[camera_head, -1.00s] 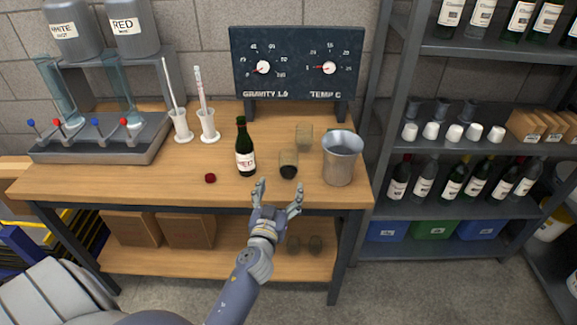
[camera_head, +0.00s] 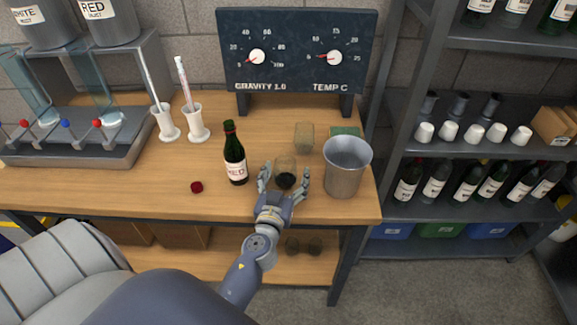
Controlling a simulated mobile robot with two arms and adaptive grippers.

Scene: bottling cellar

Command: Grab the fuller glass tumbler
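A glass tumbler with dark wine in its lower part (camera_head: 286,165) stands on the wooden bench, right of a green wine bottle with a RED label (camera_head: 235,160). A second glass tumbler (camera_head: 304,137) stands behind it and looks empty or nearly so. My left gripper (camera_head: 285,171) is open at the bench's front, one finger on each side of the wine-holding tumbler. A small gap seems to show on both sides; contact is hard to tell. The gripper hides part of the tumbler's base. My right gripper is not in view.
A metal bucket (camera_head: 345,170) stands close to the right of my gripper. A red cap (camera_head: 196,187) lies left of the bottle. A green item (camera_head: 345,131) lies behind the bucket. A gauge board (camera_head: 296,50) stands at the back. The bench's front left is clear.

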